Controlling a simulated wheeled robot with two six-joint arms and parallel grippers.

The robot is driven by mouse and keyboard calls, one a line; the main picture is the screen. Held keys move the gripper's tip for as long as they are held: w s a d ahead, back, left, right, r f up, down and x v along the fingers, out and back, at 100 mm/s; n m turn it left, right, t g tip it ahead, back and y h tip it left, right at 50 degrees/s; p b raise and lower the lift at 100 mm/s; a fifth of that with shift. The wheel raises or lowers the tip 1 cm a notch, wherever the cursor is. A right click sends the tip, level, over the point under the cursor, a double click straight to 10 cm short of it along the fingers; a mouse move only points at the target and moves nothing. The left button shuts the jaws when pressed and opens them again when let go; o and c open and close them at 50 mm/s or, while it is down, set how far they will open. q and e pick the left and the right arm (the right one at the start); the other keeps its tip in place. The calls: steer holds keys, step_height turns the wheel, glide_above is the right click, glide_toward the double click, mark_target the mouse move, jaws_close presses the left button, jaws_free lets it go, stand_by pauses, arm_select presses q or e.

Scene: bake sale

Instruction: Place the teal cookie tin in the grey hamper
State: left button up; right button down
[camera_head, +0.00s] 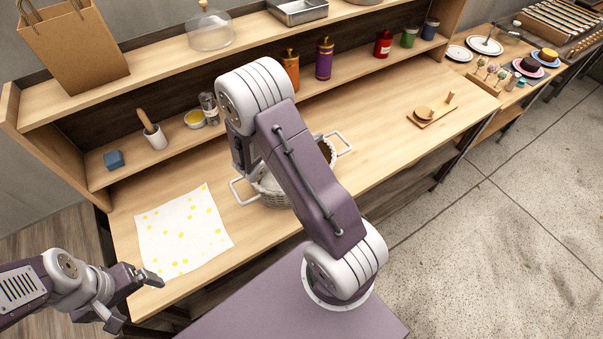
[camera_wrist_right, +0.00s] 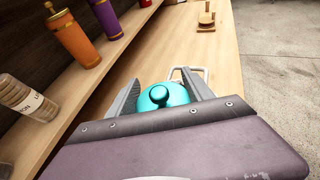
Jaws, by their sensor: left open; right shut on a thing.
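The grey hamper (camera_head: 274,198), a woven basket with two loop handles, stands on the table in the head view, mostly hidden behind my right arm. One pale handle (camera_wrist_right: 203,74) shows beyond the tin in the right wrist view. The teal cookie tin (camera_wrist_right: 176,92), with a round knob on its lid, is between the fingers of my right gripper (camera_wrist_right: 163,93), which is shut on it. In the head view the tin and right gripper are hidden by my arm. How deep the tin is relative to the hamper's rim cannot be told. My left gripper (camera_head: 136,300) is open and empty near the table's front left corner.
A yellow-dotted white cloth (camera_head: 182,232) lies left of the hamper. A small wooden board (camera_head: 432,113) lies to the right. Shelves behind hold an orange bottle (camera_head: 290,70), a purple bottle (camera_head: 324,60) and jars. The table between hamper and board is clear.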

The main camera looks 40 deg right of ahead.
steer(key=shift+d, duration=0.1)
step_height(320, 180, down, 6)
steer(key=shift+r, duration=0.1)
step_height(320, 180, down, 4)
steer(key=shift+s+r, duration=0.15)
steer(key=shift+r, duration=0.1)
steer(key=shift+f, duration=0.3)
steer(key=shift+c, duration=2)
jaws_free()
steer(key=b+v, duration=0.1)
steer(key=v, duration=1.1)
